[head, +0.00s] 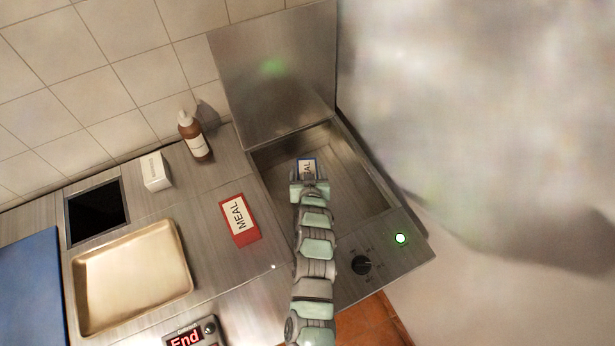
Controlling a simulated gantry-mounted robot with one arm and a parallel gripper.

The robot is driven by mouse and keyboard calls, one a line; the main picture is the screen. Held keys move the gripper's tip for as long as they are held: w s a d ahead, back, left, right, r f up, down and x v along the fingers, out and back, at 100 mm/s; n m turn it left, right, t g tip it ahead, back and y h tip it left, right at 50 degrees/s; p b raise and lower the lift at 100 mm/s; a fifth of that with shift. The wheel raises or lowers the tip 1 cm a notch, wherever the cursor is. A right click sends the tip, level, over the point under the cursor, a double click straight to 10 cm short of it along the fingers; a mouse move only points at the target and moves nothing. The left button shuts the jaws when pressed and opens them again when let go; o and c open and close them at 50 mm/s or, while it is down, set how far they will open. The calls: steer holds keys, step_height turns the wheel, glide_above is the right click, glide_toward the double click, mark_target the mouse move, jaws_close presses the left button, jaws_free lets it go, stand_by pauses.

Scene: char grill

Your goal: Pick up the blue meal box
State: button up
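The blue meal box (307,164) is in the recessed metal basin of the grill, with a white label partly reading "MEAL". Its lower part is hidden behind my gripper (309,183). My gripper is at the near side of the box, over the basin, seen from behind and above. The fingers are hidden or too small to make out, so I cannot tell whether they are open or shut, or whether they touch the box.
A red meal box (240,221) lies on the counter left of the basin (350,180). A raised metal lid (275,75) stands behind it. A brown bottle (194,137), white carton (155,171) and tan tray (133,277) are further left. A knob (361,265) is at front right.

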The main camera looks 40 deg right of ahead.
steer(key=shift+r, duration=0.1)
jaws_close()
stand_by(0.6)
